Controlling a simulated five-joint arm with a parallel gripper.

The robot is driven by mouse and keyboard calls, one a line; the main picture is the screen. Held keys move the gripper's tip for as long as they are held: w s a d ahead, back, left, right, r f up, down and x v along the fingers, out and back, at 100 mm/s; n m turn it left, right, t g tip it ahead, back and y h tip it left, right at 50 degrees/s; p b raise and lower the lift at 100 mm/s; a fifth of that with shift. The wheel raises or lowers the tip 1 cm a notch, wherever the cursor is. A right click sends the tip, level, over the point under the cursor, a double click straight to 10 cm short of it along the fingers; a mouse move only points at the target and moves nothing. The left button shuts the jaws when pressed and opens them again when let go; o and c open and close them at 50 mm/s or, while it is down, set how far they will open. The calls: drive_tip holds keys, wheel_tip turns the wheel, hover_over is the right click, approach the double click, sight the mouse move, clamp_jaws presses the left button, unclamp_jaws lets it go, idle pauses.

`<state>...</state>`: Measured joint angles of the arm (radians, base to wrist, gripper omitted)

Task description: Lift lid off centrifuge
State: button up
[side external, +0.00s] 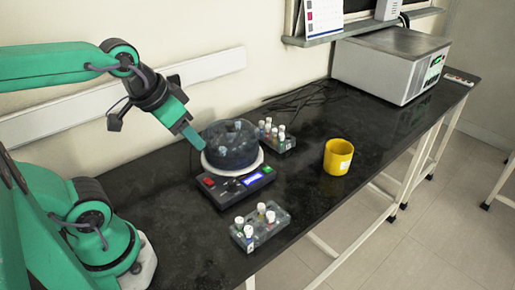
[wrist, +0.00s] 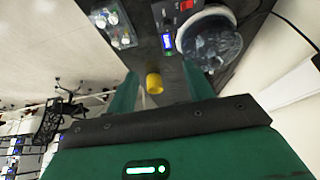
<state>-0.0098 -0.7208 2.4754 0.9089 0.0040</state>
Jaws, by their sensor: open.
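The centrifuge has a white round rim (side external: 258,163) and a front panel (side external: 236,187) with red and green buttons and a lit blue display. Its dark, see-through round lid (side external: 231,146) sits on top. In the wrist view the lid (wrist: 211,44) is at the upper right, beyond the right finger. My gripper (side external: 197,140) is tilted downward at the lid's upper left edge in the side view; I cannot tell whether it touches. In the wrist view my gripper (wrist: 157,70) has its two green fingers apart with nothing between them.
One tube rack (side external: 259,226) with white-capped tubes stands in front of the centrifuge. Another rack (side external: 276,138) stands behind it. A yellow cup (side external: 338,158) is to the right. A metal box device (side external: 388,64) and dark cables (side external: 300,97) are farther back.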

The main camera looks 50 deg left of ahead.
drive_tip(key=n+g, duration=0.2)
drive_tip(key=g, duration=0.3)
hover_over(228, 124)
wheel_tip(228, 124, down, 4)
drive_tip(key=shift+r, duration=0.25)
drive_tip(key=shift+f, duration=0.1)
drive_tip(key=shift+f, duration=1.2)
drive_tip(key=shift+f, duration=0.1)
drive_tip(key=shift+w+f, duration=0.1)
drive_tip(key=shift+f, duration=2.4)
